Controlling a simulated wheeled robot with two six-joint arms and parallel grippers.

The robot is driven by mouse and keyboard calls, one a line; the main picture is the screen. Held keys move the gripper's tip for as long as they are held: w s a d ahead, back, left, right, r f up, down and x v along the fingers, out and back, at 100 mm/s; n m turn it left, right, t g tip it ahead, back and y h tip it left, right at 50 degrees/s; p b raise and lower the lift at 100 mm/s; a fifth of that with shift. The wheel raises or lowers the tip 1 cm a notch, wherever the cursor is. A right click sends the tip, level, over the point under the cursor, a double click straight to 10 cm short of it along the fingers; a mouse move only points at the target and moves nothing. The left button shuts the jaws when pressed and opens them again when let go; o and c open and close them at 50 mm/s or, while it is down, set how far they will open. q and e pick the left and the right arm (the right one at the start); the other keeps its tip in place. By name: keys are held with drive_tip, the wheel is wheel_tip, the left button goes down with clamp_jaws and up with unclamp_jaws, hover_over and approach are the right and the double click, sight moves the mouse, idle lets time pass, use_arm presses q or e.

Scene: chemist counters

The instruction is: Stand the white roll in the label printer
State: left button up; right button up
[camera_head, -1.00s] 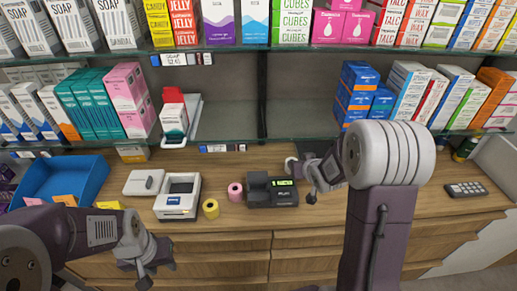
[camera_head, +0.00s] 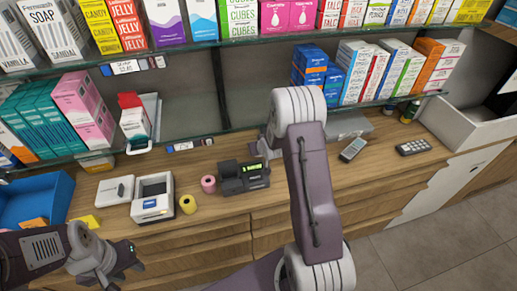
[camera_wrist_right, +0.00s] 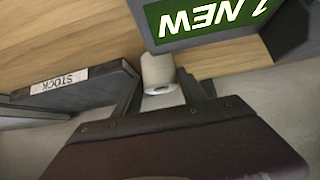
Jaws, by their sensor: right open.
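The white roll (camera_wrist_right: 158,68) shows in the right wrist view, one end with its dark hole facing the camera. My right gripper (camera_wrist_right: 161,80) is open, its fingers on either side of the roll; I cannot tell whether they touch it. In the head view my right arm hides that gripper, and I cannot see the white roll. A white box-shaped device with a dark open bay (camera_head: 153,192), which looks like the label printer, stands on the wooden counter. My left gripper (camera_head: 122,260) is low at the left, in front of the counter; its finger opening is unclear.
A pink roll (camera_head: 208,184) and a yellow roll (camera_head: 188,204) stand right of the white device. A dark device with a green screen (camera_head: 244,176) is further right; a "1 NEW" screen (camera_wrist_right: 205,18) fills the wrist view's top. A blue tray (camera_head: 62,192) lies left. Stocked shelves rise behind.

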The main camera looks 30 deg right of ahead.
drive_tip(key=shift+w+f, duration=0.3)
drive_tip(key=shift+w, duration=0.05)
drive_tip(key=shift+s+a+r, duration=0.1)
drive_tip(key=shift+a, duration=0.05)
drive_tip(key=c, duration=0.5)
clamp_jaws()
